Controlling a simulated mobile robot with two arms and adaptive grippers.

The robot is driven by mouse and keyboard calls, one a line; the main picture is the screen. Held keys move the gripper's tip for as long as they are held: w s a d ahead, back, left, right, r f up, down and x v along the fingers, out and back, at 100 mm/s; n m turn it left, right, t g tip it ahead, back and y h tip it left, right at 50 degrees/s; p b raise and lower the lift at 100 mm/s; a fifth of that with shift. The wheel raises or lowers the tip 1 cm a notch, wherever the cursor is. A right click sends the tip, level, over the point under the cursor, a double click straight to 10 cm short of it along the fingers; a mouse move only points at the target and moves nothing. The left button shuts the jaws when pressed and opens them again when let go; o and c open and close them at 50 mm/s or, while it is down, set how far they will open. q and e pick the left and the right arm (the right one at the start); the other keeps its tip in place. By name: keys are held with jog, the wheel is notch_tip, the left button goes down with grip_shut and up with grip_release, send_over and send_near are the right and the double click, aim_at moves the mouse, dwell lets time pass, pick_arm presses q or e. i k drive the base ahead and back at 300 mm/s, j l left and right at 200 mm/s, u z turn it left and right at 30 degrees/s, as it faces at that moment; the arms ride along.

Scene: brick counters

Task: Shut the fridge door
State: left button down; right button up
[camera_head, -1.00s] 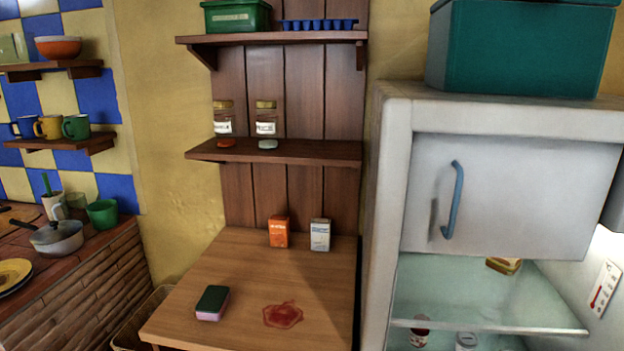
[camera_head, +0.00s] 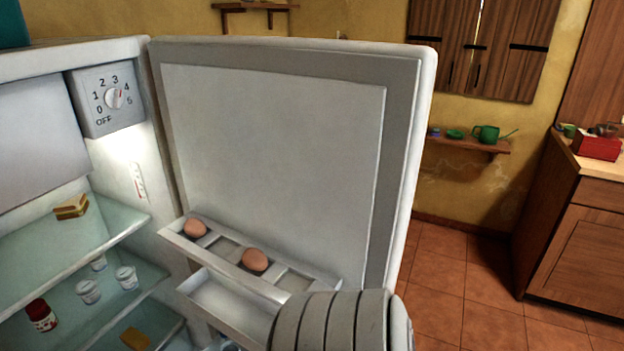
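The fridge door (camera_head: 280,150) stands wide open, hinged at the right side of the fridge body (camera_head: 150,130). Its inner face is toward me, with a door shelf (camera_head: 225,250) holding two eggs, one (camera_head: 195,228) at the left and one (camera_head: 255,260) nearer the middle. A ribbed grey part of my own arm shows at the bottom centre, in front of the lower door. It hides part of the door shelves. I cannot tell whether it touches the door. Neither gripper is in view.
Inside the fridge are a sandwich (camera_head: 71,207), a red jar (camera_head: 40,315) and several small white cups. A temperature dial (camera_head: 114,98) is at the upper right of the fridge. Tiled floor (camera_head: 470,290) is clear right of the door, before a wooden cabinet (camera_head: 580,230).

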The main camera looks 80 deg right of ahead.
aim_at(306, 153)
jog(key=k+l, duration=0.3)
jog(key=k, duration=0.15)
jog(key=k+l, duration=0.3)
jog(key=k, duration=0.15)
jog(key=k+l, duration=0.3)
jog(key=k, duration=0.15)
jog(key=i+l, duration=0.1)
jog(key=l, duration=2.1)
